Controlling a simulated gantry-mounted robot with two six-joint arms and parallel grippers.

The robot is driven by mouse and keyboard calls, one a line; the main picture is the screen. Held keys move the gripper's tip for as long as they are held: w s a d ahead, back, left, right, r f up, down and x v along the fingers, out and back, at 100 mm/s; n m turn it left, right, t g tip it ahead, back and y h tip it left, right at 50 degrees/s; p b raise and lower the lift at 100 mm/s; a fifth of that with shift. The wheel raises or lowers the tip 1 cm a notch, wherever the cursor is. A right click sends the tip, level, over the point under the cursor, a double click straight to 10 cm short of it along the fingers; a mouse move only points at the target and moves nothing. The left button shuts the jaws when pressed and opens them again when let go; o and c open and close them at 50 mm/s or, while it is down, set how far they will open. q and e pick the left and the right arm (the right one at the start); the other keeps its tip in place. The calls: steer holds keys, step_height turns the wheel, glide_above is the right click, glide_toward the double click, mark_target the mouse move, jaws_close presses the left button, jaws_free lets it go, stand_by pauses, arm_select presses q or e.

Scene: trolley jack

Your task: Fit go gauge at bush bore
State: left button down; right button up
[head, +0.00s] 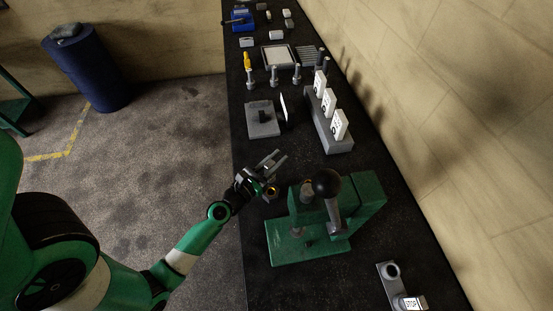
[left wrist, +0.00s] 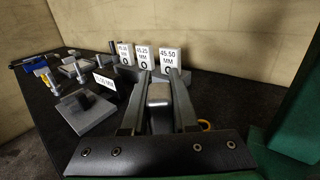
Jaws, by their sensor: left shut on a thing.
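My left gripper (head: 276,160) is over the bench, left of the green press. In the left wrist view the fingers (left wrist: 157,85) are shut on a small grey metal piece with a rounded top (left wrist: 158,95); I cannot tell whether it is the go gauge. A brass-coloured ring (head: 271,190) shows beside the gripper, and a yellow ring shows right of the fingers in the left wrist view (left wrist: 206,125). A grey plate with a dark ring (head: 392,270) and a STOP label lies at the near right. I cannot tell which ring holds the bush bore. My right gripper is out of view.
The green press (head: 290,247) with its black-knobbed lever stands close to the gripper's right. A grey block (head: 333,144) carries three white size cards. A grey plate fixture (head: 262,122), upright metal pins (head: 274,76) and a tray (head: 278,66) stand farther back.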

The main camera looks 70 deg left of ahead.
arm_select(q)
steer(key=shift+w+a, duration=0.15)
steer(key=shift+w, duration=0.15)
steer(key=shift+s, duration=0.3)
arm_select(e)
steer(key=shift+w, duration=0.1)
arm_select(q)
step_height(320, 180, down, 6)
steer(key=b, duration=0.5)
steer(key=shift+b, duration=0.35)
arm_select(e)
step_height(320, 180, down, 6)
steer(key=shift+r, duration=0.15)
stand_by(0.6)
arm_select(q)
steer(key=shift+f+b, duration=0.3)
steer(key=shift+f, duration=0.1)
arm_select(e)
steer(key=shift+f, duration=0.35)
arm_select(q)
steer(key=shift+f+b, duration=1.35)
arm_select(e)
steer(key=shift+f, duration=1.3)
arm_select(q)
steer(key=c, duration=0.6)
jaws_free()
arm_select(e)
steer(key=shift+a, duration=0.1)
